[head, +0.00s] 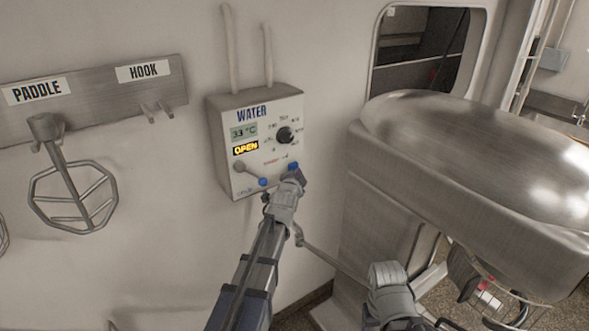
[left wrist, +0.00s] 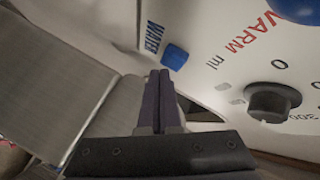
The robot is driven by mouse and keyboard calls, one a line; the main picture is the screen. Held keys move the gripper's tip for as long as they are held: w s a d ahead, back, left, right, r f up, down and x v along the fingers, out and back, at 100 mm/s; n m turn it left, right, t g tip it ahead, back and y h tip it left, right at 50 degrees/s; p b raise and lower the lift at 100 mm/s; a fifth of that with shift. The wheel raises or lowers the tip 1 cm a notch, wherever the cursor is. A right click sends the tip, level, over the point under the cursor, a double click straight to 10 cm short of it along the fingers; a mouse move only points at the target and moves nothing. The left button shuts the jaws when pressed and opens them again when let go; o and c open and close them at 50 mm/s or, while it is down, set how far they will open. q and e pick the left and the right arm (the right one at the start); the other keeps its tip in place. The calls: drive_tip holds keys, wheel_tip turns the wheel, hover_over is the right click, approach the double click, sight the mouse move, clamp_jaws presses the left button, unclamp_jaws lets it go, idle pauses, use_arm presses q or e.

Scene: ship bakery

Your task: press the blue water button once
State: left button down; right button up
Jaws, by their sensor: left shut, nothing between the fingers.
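The water control box (head: 218,145) hangs on the white wall, with a black dial (head: 285,135) and a display reading 33 °C and OPEN. A blue button (head: 293,166) is at its lower right. In the left wrist view the blue button (left wrist: 175,57) is square, with the word WATER beside it. My left gripper (head: 290,180) is shut and empty, at the lower right of the box. Its dark fingertips (left wrist: 160,76) lie just short of the button in the left wrist view; contact cannot be told. My right arm's grey end (head: 388,278) is low in the head view, its jaw state unclear.
A second blue round part (head: 263,181) and a pale lever knob (head: 240,165) sit on the box's lower left. A rack (head: 95,92) with a paddle (head: 72,200) is to the left. A large metal mixer (head: 480,190) stands close on the right.

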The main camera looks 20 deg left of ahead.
use_arm(q)
drive_tip(key=shift+s+d, duration=0.25)
drive_tip(key=shift+d, duration=0.05)
drive_tip(key=shift+s+d, duration=0.75)
drive_tip(key=shift+d, duration=0.2)
drive_tip(key=shift+s+d, duration=0.7)
drive_tip(key=shift+d, duration=0.25)
